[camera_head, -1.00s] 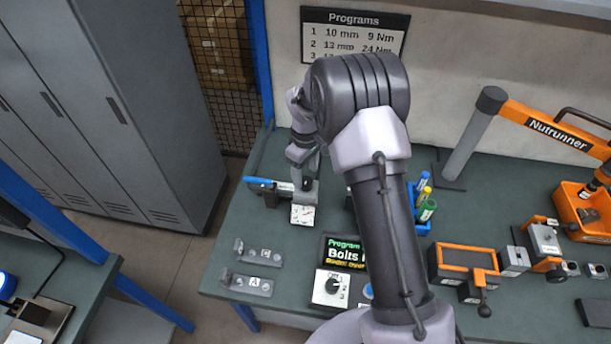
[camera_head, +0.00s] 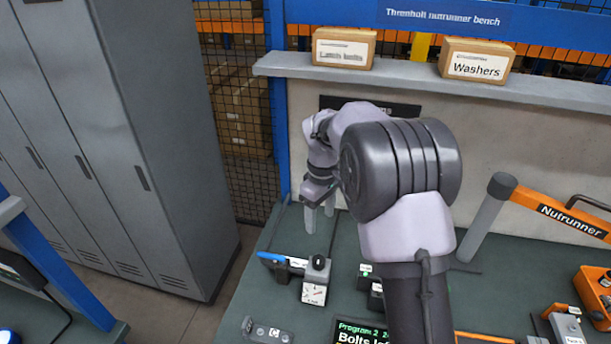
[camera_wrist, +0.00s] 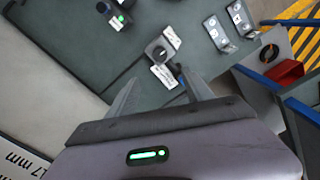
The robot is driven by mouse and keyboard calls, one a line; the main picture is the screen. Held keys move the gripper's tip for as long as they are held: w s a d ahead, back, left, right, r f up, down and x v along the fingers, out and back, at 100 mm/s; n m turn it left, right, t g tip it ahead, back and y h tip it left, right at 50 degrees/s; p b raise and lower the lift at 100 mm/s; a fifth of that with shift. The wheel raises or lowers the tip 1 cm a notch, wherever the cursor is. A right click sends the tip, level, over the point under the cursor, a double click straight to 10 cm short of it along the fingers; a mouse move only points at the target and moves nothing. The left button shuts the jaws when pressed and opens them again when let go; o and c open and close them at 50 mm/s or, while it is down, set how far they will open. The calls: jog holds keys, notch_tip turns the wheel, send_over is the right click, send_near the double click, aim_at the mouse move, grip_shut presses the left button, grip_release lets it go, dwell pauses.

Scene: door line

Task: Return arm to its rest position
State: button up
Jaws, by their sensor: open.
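My arm bends over in front and hides the middle of the bench.
A bracket marked C (camera_head: 268,332) is at the front. A grey locker (camera_head: 165,150) stands left. A shelf (camera_head: 400,83) with boxes runs above, and the orange Nutrunner arm (camera_head: 560,215) is right.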

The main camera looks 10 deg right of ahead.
jog(key=s+a+r+m+t+b, duration=0.1)
jog(key=s+r+m+b, duration=0.15)
jog(key=s, duration=0.35)
jog(key=s+r+m+t+y+b, duration=0.1)
jog(key=s+r+m+b, duration=0.1)
jog(key=s+b, duration=0.3)
jog(key=s+a+r+m+t+b, duration=0.1)
jog(key=s+r+m+t+b, duration=0.15)
jog(key=s, duration=0.45)
jog(key=s+a+f+m+t+y+b, duration=0.1)
jog(key=s+f+m+b, duration=0.3)
jog(key=s, duration=0.9)
jog(key=shift+s+f+m, duration=0.2)
jog(key=shift+f+m, duration=0.6)
jog(key=shift+f, duration=0.15)
jog(key=shift+a, duration=0.1)
